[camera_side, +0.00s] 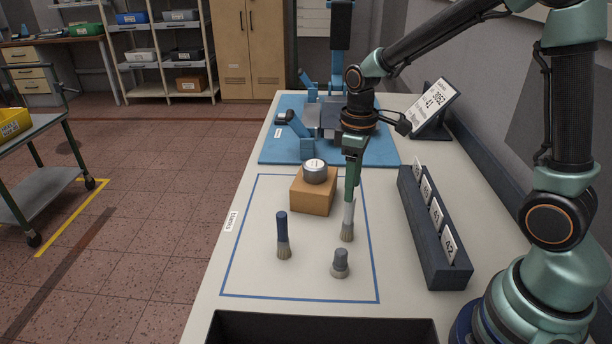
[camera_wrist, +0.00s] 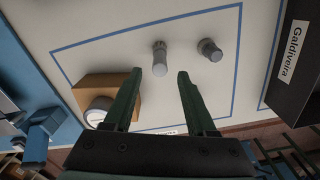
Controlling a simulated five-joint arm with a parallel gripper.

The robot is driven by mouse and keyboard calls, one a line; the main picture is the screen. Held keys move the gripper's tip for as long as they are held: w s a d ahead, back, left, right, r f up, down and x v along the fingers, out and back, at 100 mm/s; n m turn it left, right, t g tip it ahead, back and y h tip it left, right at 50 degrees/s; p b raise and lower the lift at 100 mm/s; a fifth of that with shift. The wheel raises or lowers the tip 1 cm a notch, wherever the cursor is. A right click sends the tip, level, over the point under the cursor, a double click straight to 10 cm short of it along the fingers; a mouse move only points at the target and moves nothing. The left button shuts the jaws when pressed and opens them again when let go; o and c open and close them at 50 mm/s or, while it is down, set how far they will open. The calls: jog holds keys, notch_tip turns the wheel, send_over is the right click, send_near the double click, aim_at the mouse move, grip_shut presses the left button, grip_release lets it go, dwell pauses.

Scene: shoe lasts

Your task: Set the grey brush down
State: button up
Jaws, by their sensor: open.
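The grey brush (camera_side: 348,221) stands upright on its bristles on the white table, inside the blue outlined area. In the wrist view the grey brush (camera_wrist: 160,60) shows in line with the gap between my fingertips, with space on both sides. My gripper (camera_side: 350,199) points down directly over it; its two green fingers (camera_wrist: 159,77) are apart and hold nothing. In the side view the fingers overlap the top of the handle, so I cannot tell how far they reach down beside it.
A blue-handled brush (camera_side: 283,234) stands to the left. A small grey knobbed piece (camera_side: 340,263) is in front. A tin (camera_side: 315,171) sits on a wooden block (camera_side: 313,194) behind. A dark card rack (camera_side: 435,230) is at right, a dark crate (camera_side: 320,328) at the near edge.

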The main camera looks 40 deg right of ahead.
notch_tip(320, 180, up, 4)
jog(key=shift+f, duration=0.1)
jog(key=shift+s+r, duration=0.15)
jog(key=shift+r, duration=0.45)
jog(key=s+a+r+m+t, duration=0.1)
jog(key=s+r+m+t, duration=0.4)
jog(key=s+r, duration=0.2)
jog(key=shift+s+a+t, duration=0.3)
jog(key=shift+s+a, duration=0.1)
jog(key=shift+s, duration=0.25)
